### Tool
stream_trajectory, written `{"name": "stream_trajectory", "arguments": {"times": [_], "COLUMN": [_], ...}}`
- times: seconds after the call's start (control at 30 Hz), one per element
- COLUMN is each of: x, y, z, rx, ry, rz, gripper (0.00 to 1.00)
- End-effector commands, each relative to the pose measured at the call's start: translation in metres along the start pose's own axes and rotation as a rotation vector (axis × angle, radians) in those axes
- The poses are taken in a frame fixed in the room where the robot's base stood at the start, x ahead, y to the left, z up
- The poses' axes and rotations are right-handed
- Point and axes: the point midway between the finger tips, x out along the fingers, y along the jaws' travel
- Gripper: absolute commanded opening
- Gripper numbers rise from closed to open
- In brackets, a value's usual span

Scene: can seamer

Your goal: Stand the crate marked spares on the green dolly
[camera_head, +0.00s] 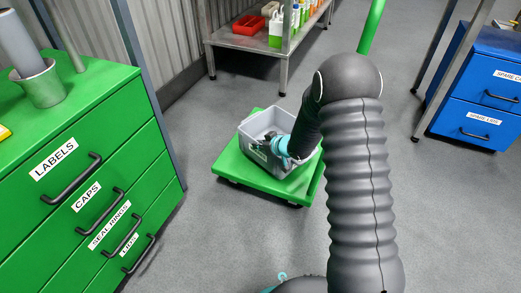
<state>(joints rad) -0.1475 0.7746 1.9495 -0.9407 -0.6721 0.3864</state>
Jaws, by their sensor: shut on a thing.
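A grey open crate (248,128) sits over the deck of the green dolly (233,165). A small pale label is on the crate's front side, too small to read here. The crate looks upright, and I cannot tell whether its base fully rests on the deck. My gripper (268,137) reaches in over the crate from the right, behind a teal ring at my wrist. It is shut on the crate, though its fingertips are dark and hard to make out. My arm hides the crate's right part and part of the dolly.
A green drawer cabinet (110,200) with labelled drawers stands at left, holding a metal cup (40,86). A metal shelf (250,45) with a red tray (249,26) and bottles is behind. Blue drawers (480,95) stand at right. Grey floor (220,235) is clear in front of the dolly.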

Motion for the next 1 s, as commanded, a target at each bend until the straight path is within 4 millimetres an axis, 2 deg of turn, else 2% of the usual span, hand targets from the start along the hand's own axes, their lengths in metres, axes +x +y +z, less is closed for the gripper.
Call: {"name": "stream_trajectory", "arguments": {"times": [0.13,0.53,0.6,0.67,1.0], "x": [0.011,0.013,0.013,0.013,0.011], "y": [0.000,0.001,0.000,0.000,0.001], "z": [0.016,0.019,0.020,0.020,0.017], "rx": [0.000,0.000,0.002,0.002,0.002], "ry": [0.001,0.002,-0.001,-0.001,0.000], "rz": [0.001,0.001,0.001,0.001,0.002], "gripper": [0.00,0.00,0.20,0.33,0.33]}}
